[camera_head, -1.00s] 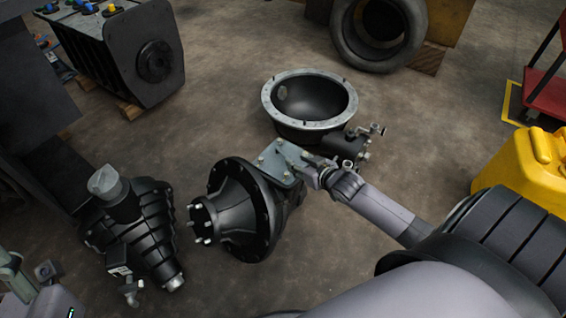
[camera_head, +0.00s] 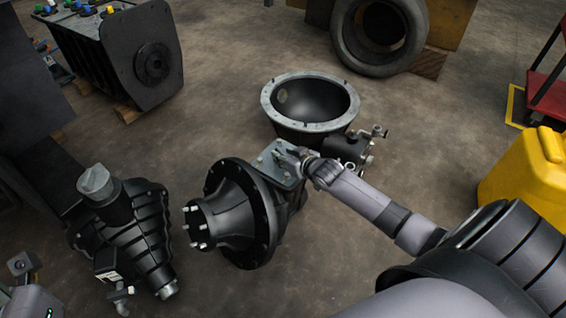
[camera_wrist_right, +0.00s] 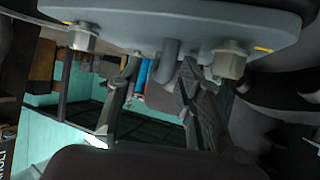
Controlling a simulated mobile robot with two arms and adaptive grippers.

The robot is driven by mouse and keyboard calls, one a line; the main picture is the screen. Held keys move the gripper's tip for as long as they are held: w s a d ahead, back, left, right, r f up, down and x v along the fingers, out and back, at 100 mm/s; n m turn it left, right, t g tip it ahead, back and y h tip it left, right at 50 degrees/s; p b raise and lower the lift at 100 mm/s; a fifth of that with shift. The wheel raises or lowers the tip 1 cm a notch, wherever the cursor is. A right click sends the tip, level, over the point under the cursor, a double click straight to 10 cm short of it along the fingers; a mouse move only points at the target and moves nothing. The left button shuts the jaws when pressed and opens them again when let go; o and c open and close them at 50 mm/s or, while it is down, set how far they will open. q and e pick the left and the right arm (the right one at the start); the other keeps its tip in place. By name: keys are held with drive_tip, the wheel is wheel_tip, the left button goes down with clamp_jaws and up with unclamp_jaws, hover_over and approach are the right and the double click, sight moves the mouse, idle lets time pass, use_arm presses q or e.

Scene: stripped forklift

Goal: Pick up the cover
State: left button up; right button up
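The cover looks to be the grey metal plate (camera_head: 272,165) with bolts, seated on top of the black flanged housing (camera_head: 235,215) in the head view. In the right wrist view the plate (camera_wrist_right: 225,22) fills the top, with bolt heads and a small U-shaped loop (camera_wrist_right: 169,62) under its edge. My right gripper (camera_head: 297,158) is at the plate's right end. In the wrist view its two fingers (camera_wrist_right: 160,72) are apart, with the loop between their tips; I see no clear grip. My left gripper (camera_head: 22,268) shows only partly at the lower left edge.
A black bowl-shaped housing (camera_head: 310,102) with a grey rim stands behind the plate. A black ribbed gearbox (camera_head: 125,235) lies at left. A yellow can (camera_head: 525,170) is at right, and a tyre (camera_head: 380,35) at the back. Floor is open between them.

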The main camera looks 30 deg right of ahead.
drive_tip(key=shift+c, duration=0.4)
clamp_jaws()
idle(0.4)
drive_tip(key=shift+r, duration=0.15)
